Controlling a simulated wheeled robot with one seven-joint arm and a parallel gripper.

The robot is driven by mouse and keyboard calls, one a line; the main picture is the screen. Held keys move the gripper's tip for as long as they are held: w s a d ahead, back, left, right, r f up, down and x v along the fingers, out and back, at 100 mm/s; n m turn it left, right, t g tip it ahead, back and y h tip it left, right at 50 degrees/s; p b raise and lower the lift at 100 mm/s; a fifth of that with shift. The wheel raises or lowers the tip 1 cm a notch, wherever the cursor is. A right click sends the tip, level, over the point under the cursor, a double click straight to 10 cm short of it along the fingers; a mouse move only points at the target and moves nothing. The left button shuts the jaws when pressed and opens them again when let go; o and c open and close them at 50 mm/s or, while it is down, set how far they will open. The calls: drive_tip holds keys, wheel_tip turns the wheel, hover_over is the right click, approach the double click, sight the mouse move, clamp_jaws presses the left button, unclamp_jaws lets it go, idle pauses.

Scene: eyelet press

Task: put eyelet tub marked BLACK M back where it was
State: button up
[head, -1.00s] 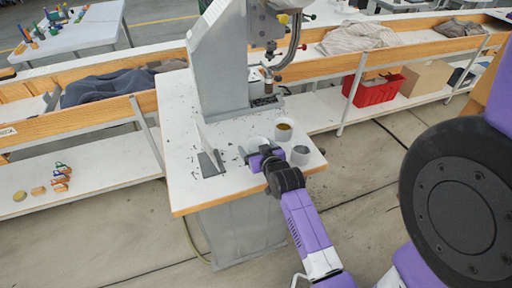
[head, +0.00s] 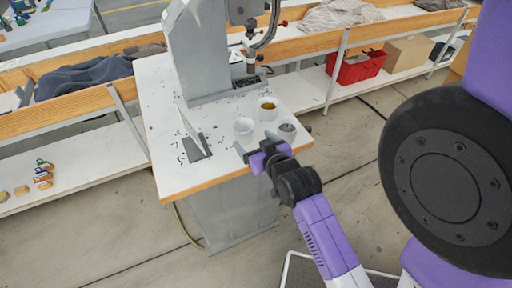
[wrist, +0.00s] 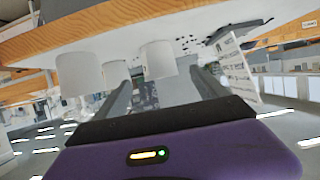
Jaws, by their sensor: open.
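Three pale tubs stand upright near the press table's front right corner. The left tub (head: 243,127) looks white, with no contents clear. The back tub (head: 267,109) holds something yellowish, and the right tub (head: 287,129) something grey. No marking is readable, so I cannot tell which is BLACK M. My gripper (head: 259,152) is open and empty at the table's front edge, just in front of the left tub and apart from it. In the upside-down wrist view, the likely same left tub (wrist: 158,60) shows beyond the fingers, the other two to its left.
The eyelet press (head: 203,50) stands behind the tubs. A grey angled stand (head: 195,143) is on the table's left part, with dark bits scattered around it. A red crate (head: 355,67) sits on the shelf at the back right.

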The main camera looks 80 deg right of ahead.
drive_tip(key=a+n+t+y, duration=0.2)
drive_tip(key=a, duration=0.8)
drive_tip(key=s+a+r+n+t+y, duration=0.1)
drive_tip(key=s+a+r+n+y, duration=0.1)
drive_tip(key=a, duration=0.5)
drive_tip(key=s+a+r+n+t+y, duration=0.1)
drive_tip(key=s+a+r+n+y, duration=0.1)
drive_tip(key=s+a, duration=0.3)
drive_tip(key=s+a+r+n+t+y, duration=0.2)
drive_tip(key=s+a+r+n+y, duration=0.1)
drive_tip(key=a, duration=0.5)
drive_tip(key=shift+s+a+n+y, duration=0.2)
drive_tip(key=shift+a+n+y, duration=0.15)
drive_tip(key=shift+y, duration=0.25)
